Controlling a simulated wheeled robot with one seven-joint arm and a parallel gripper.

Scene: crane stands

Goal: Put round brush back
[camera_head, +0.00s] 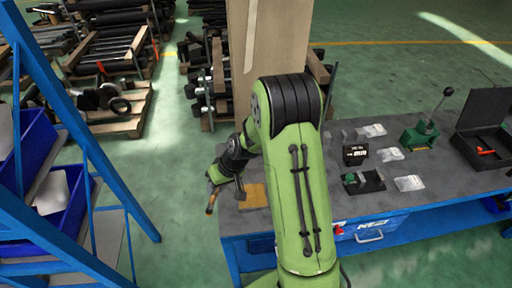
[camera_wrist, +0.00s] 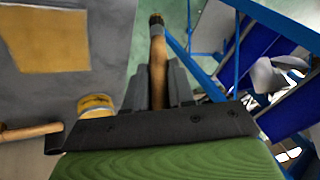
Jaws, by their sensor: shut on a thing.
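My gripper (camera_wrist: 157,88) is shut on the wooden handle of the round brush (camera_wrist: 157,62). The brush has a dark band and a yellowish tip at its far end, pointing away from the wrist. In the head view my gripper (camera_head: 216,184) is at the left end of the grey bench (camera_head: 287,218), and the brush (camera_head: 210,204) hangs out beside the bench's edge. My arm hides part of the bench there.
A yellow-brown square (camera_wrist: 45,38) lies on the bench top. A yellow-topped round thing (camera_wrist: 96,104) and another wooden handle (camera_wrist: 30,131) show close to the wrist. A blue rack with blue bins (camera_head: 62,200) stands at left. A black case (camera_head: 485,125) lies at the far right.

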